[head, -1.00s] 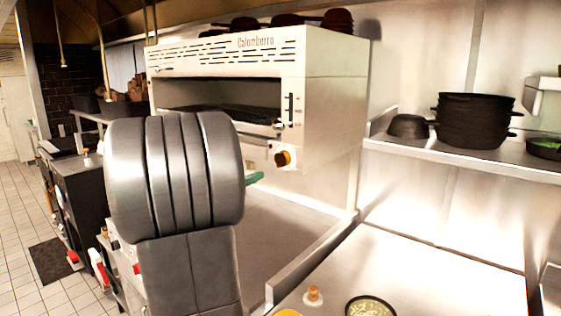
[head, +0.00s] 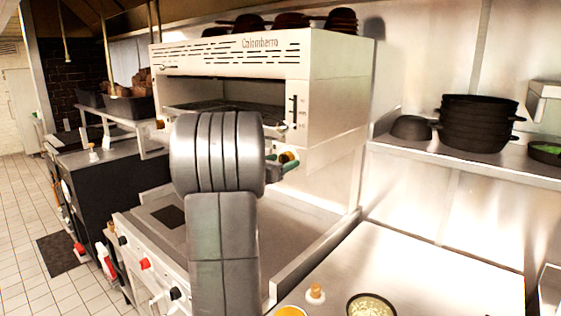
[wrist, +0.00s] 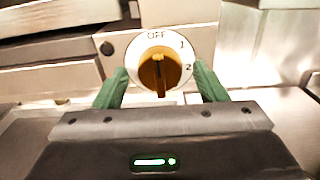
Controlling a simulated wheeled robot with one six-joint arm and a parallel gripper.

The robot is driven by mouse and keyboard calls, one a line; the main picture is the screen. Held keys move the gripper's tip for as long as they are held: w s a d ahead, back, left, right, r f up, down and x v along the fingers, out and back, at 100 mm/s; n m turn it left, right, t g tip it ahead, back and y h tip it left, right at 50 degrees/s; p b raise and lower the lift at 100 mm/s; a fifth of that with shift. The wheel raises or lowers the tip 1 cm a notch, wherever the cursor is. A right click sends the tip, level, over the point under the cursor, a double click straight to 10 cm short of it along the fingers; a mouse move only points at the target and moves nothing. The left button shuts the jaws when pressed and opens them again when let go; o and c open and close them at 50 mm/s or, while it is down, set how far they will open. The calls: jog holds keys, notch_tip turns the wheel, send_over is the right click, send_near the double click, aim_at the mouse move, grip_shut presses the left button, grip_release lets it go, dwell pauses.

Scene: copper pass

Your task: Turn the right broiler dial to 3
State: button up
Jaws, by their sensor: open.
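The right broiler dial (wrist: 158,72) is a brass-yellow knob on a round white plate, centred in the wrist view. OFF shows at the plate's top, 1 at upper right and 2 at right; no 3 is visible. The knob's raised bar stands roughly vertical, and I cannot tell its setting. In the head view the dial (head: 288,157) shows partly, low on the broiler (head: 340,100). My gripper (wrist: 161,88) is open, with one green finger on each side of the dial and space between. In the head view, my gripper (head: 281,162) is at the dial, partly hidden by my arm.
A steel counter (head: 310,194) lies below the broiler. Stacked black pots (head: 478,122) stand on the right shelf, and pans (head: 340,20) sit on the broiler. A bowl (head: 371,306) and a small bottle (head: 316,293) stand on the front counter.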

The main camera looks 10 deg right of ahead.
jog(key=c, duration=1)
jog(key=shift+f+b, duration=0.1)
jog(key=shift+b, duration=0.3)
